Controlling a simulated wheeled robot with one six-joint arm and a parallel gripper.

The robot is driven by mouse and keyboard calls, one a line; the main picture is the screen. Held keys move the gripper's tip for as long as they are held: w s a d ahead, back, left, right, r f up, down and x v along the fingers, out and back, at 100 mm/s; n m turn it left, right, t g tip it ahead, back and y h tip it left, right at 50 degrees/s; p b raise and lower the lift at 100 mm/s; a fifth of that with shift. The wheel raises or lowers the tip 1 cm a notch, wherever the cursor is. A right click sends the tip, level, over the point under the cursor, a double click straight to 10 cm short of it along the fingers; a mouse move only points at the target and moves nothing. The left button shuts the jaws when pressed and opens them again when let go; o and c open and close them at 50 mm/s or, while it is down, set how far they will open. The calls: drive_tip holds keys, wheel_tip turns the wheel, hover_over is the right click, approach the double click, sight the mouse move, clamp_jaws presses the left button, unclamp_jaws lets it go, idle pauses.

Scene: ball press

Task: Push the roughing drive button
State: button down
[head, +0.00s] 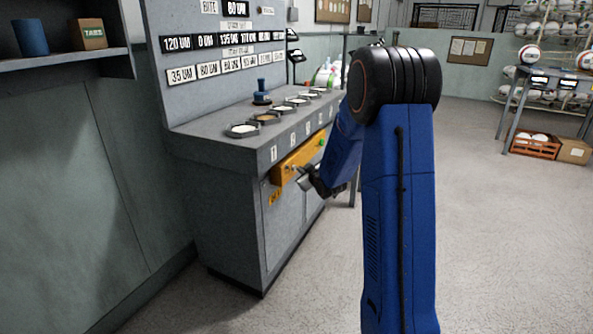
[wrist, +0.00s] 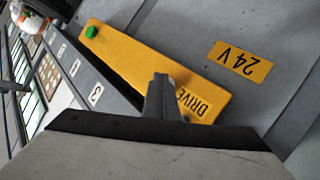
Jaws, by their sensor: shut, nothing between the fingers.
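A yellow panel (head: 287,170) is fixed to the front of the grey press bench. It also shows in the wrist view (wrist: 140,62), with the word DRIVE at one end. A round green button (wrist: 91,32) sits at the panel's other end; in the head view it (head: 321,143) is at the right end. My gripper (head: 299,178) is shut and empty, in front of the panel. In the wrist view its fingertips (wrist: 161,79) cover part of the panel beside the DRIVE lettering, away from the green button. Whether the tips touch the panel, I cannot tell.
The grey bench (head: 215,145) carries several round dishes (head: 243,130) and a blue knobbed piece (head: 262,93). A yellow 24 V label (wrist: 240,62) is beside the panel. A shelf (head: 60,58) is on the left wall. The floor (head: 490,230) at right is clear.

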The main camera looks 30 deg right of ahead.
drive_tip(key=shift+s+d, duration=0.95)
drive_tip(key=shift+s, duration=0.25)
drive_tip(key=shift+s+d, duration=0.9)
drive_tip(key=shift+s, duration=0.25)
drive_tip(key=shift+r, duration=0.1)
drive_tip(key=s+a+r+m+g, duration=0.1)
drive_tip(key=s+a+r+g, duration=0.15)
drive_tip(key=s+a, duration=0.6)
drive_tip(key=s+a+r+m+g, duration=0.2)
drive_tip(key=s+a+r, duration=0.15)
drive_tip(key=s, duration=0.95)
drive_tip(key=s+a+r+m+g, duration=0.1)
drive_tip(key=s+a+r+g, duration=0.3)
drive_tip(key=s, duration=0.7)
drive_tip(key=s+a+f, duration=0.1)
drive_tip(key=s+a, duration=0.2)
drive_tip(key=s, duration=0.5)
drive_tip(key=s+a+f+g+y, duration=0.1)
drive_tip(key=s+a, duration=0.3)
drive_tip(key=s, duration=0.5)
